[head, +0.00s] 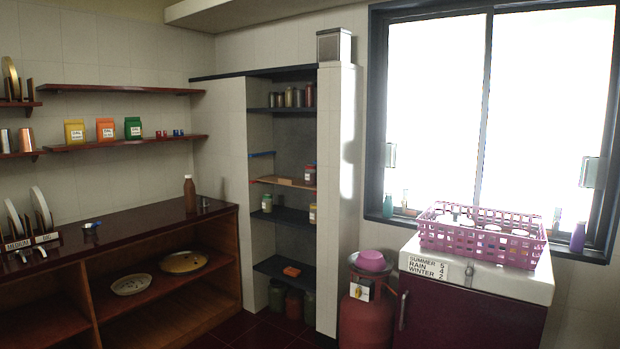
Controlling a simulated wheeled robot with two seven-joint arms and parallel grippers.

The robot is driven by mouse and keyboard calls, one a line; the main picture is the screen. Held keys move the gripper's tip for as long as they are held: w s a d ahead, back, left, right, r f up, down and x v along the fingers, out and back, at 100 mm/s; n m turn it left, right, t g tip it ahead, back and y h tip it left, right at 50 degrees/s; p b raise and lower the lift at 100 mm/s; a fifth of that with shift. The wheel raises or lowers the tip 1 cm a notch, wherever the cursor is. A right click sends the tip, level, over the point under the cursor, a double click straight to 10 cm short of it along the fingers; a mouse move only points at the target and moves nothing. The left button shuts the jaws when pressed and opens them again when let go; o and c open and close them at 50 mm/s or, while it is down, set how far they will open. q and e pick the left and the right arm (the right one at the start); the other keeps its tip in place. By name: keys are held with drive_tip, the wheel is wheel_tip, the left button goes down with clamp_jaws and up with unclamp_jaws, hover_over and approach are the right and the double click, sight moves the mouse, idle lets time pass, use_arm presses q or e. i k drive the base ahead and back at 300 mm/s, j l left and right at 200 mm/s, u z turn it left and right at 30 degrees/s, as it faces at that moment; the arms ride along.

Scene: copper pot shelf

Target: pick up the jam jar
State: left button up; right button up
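No jar can be told for certain as the jam jar; labels are too small to read. In the recessed shelf unit, a small jar with a reddish top (310,175) stands at the right end of the wooden board. A greenish jar (267,203) stands at the left of the dark shelf below. A pale yellowish jar (313,213) stands at that shelf's right side, close to the side wall. Larger dark jars (293,303) stand on the floor of the unit, partly in shadow. Neither of my grippers is in view.
A red gas cylinder (366,315) with a pink bowl (371,260) on top stands right of the shelf unit. A white-topped cabinet (480,270) carries a pink basket (430,232). A dark counter (140,222) with a brown bottle (190,195) is at left. Some dark floor shows between.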

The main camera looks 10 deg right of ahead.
sight(310, 170)
drive_tip(key=i, duration=2.85)
drive_tip(key=i+z, duration=0.15)
drive_tip(key=i, duration=0.35)
drive_tip(key=i+j+z, duration=0.2)
drive_tip(key=i, duration=0.25)
drive_tip(key=i+j+z, duration=0.15)
drive_tip(key=i, duration=0.3)
drive_tip(key=i+j+z, duration=0.15)
drive_tip(key=i, duration=0.3)
drive_tip(key=j, duration=0.1)
